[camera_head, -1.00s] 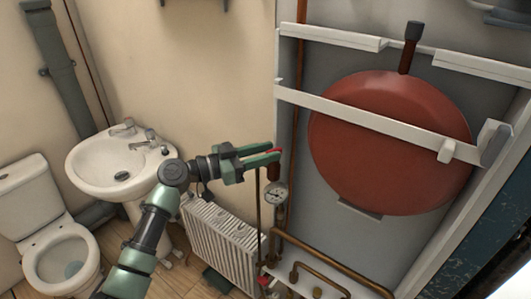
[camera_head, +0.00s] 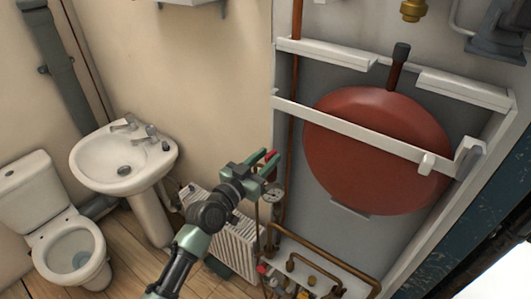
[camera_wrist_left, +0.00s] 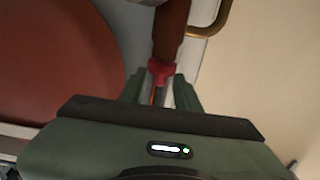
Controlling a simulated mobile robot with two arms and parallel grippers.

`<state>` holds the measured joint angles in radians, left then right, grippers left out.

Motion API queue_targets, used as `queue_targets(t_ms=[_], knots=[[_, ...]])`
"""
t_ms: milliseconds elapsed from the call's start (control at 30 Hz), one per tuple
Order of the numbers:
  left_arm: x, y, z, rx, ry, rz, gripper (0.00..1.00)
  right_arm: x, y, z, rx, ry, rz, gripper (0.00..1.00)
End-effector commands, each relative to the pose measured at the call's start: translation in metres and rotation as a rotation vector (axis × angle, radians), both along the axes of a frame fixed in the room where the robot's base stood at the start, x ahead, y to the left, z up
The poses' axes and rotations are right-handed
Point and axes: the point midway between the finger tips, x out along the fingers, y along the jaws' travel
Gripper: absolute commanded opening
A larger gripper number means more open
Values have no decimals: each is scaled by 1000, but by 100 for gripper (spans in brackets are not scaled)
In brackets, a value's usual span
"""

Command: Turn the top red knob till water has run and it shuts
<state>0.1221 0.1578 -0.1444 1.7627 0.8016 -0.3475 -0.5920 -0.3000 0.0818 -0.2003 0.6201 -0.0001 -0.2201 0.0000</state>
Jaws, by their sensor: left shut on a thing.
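The top red knob (camera_head: 270,154) sits on the pipework left of the red tank, just above a round gauge (camera_head: 273,195). My left gripper (camera_head: 263,162) is at the knob, its fingers shut on it and partly covering it. In the left wrist view the red knob (camera_wrist_left: 161,70) shows between the green fingertips, at the end of a brown-red pipe (camera_wrist_left: 170,35). I see no running water. My right gripper is not in view.
A large red tank (camera_head: 375,150) behind white rails (camera_head: 350,126) stands to the right. A white radiator (camera_head: 236,245) is below my gripper. Copper pipes (camera_head: 320,265) and a lower red knob (camera_head: 262,269) are near the floor. A sink (camera_head: 95,165) and toilet (camera_head: 65,240) stand left.

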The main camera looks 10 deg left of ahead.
Motion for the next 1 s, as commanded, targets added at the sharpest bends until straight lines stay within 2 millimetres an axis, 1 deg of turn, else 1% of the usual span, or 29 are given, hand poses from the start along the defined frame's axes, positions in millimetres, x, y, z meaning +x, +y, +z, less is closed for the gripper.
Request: queue_targets(t_ms=[333,367,400,433,767,867,1000], knots=[[0,0,-1,0,1,4,0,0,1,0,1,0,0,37],[0,0,-1,0,1,4,35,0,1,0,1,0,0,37],[0,0,-1,1,1,4,46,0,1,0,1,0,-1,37],[0,0,-1,1,1,4,54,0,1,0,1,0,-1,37],[-1,1,-1,1,1,3,54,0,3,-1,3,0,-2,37],[-9,4,-3,3,-1,4,54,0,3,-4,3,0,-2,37],[-31,12,-5,4,1,4,54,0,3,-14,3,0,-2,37]])
